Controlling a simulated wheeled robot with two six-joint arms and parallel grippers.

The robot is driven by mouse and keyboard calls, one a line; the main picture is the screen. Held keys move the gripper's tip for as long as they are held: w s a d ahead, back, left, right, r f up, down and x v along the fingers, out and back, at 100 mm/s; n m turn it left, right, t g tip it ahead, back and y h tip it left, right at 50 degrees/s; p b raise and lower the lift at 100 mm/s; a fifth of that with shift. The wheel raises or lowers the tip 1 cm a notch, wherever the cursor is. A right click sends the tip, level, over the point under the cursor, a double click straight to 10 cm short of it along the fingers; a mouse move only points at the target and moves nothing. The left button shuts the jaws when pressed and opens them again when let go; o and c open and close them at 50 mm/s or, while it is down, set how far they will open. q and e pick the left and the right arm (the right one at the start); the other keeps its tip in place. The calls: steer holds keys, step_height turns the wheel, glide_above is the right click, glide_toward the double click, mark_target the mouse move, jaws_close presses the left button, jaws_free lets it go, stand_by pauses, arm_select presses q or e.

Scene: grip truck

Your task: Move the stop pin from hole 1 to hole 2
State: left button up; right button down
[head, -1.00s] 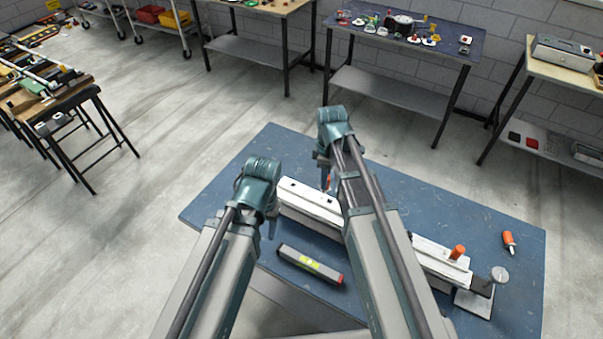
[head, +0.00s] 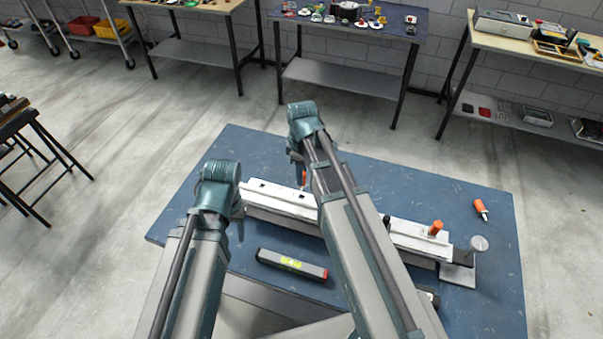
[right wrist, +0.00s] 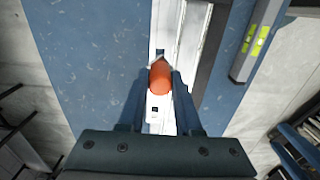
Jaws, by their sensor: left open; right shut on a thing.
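The orange stop pin (right wrist: 160,78) is between the fingers of my right gripper (right wrist: 160,88) in the right wrist view. In the head view the right gripper (head: 301,172) is over the left part of the white rail (head: 315,212), and a bit of the orange pin (head: 304,178) shows at its fingers. The pin's lower end is hidden, so I cannot tell if it is in a hole. The rail has small dark square holes; one shows beside the pin in the wrist view. My left gripper (head: 238,207) is open and empty near the rail's left end.
The blue table (head: 400,180) carries an orange knob (head: 436,228) on the rail's right part, a loose orange-handled item (head: 480,209) and a spirit level (head: 270,257) in front of the rail. The table's back is mostly clear. Other benches stand behind.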

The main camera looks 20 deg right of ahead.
mark_target(302, 187)
steer(key=shift+f+b, duration=2.95)
steer(key=shift+f, duration=0.2)
steer(key=c, duration=0.5)
jaws_free()
steer(key=shift+r, duration=0.1)
step_height(302, 187, up, 14)
steer(key=p, duration=1.4)
steer(key=shift+f, duration=0.2)
steer(key=s+a+f+m+b, duration=0.1)
steer(key=s+a+m, duration=0.1)
steer(key=s+a, duration=0.1)
steer(key=s+a+f+m+b, duration=0.2)
steer(key=s+a+m, duration=0.1)
steer(key=s, duration=0.3)
steer(key=s+a+f+m+h+b, duration=0.1)
steer(key=s+a+m, duration=0.1)
steer(key=s+a, duration=0.2)
steer(key=shift+s+a+f+b, duration=0.2)
steer(key=shift+s+b, duration=0.15)
steer(key=shift+s, duration=0.3)
